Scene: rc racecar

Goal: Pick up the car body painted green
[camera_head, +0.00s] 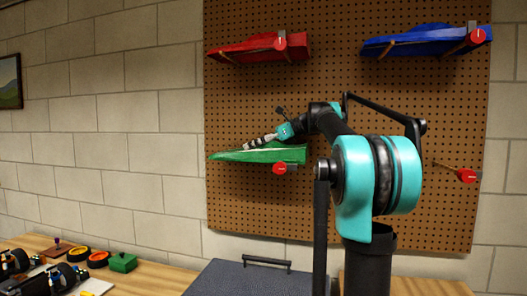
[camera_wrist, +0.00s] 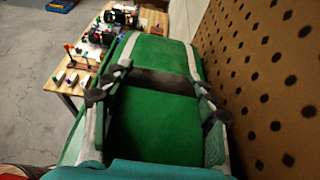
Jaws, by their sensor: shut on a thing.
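The green car body (camera_head: 265,155) is at the pegboard in the head view, above a red round-ended peg (camera_head: 280,168). It fills the middle of the wrist view (camera_wrist: 155,122), with a dark band across it. My gripper (camera_head: 262,141) reaches it from above and right. In the wrist view my gripper's fingers (camera_wrist: 157,95) lie along both sides of the body and are shut on it. Whether the body still rests on its support cannot be told.
A red car body (camera_head: 262,50) and a blue car body (camera_head: 425,42) sit higher on the pegboard (camera_head: 350,90). Another red-ended peg (camera_head: 466,175) is bare at right. A wooden table (camera_head: 150,278) at lower left carries wheels, chassis and a small green block (camera_head: 122,262). A dark case (camera_head: 240,278) stands below.

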